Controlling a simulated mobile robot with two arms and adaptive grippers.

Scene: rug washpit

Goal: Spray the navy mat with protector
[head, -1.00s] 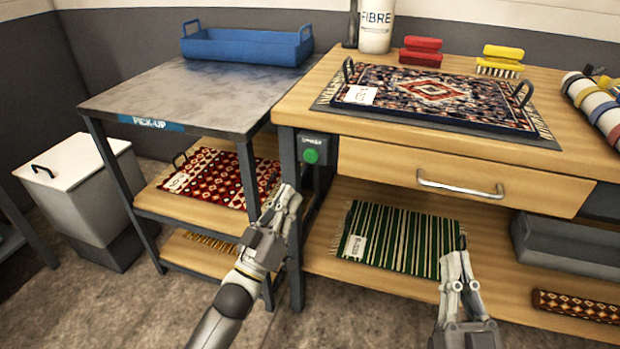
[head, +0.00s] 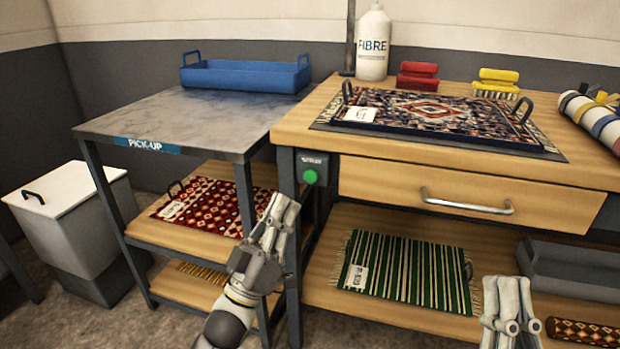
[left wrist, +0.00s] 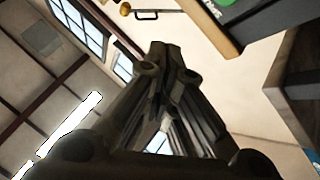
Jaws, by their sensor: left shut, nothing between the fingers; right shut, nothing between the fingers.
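A navy patterned mat (head: 470,112) with a red-and-white central diamond lies flat on the wooden workbench top. Dark handles stand at its two ends, and a white tag (head: 354,113) lies at its left. A white bottle (head: 373,45) marked FIBRE stands upright at the back of the bench; I cannot tell whether it is the protector. My left gripper (head: 284,207) is shut and empty, in front of the gap between the two tables. It also shows in the left wrist view (left wrist: 168,50). My right gripper (head: 508,285) is shut and empty, low in front of the bench.
Red (head: 417,76) and yellow (head: 497,83) brushes sit behind the mat. A drawer (head: 470,195) with a bar handle is below the bench top. A green-striped mat (head: 408,272) lies on the lower shelf. The pick-up table (head: 190,120) holds a blue tray (head: 245,76).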

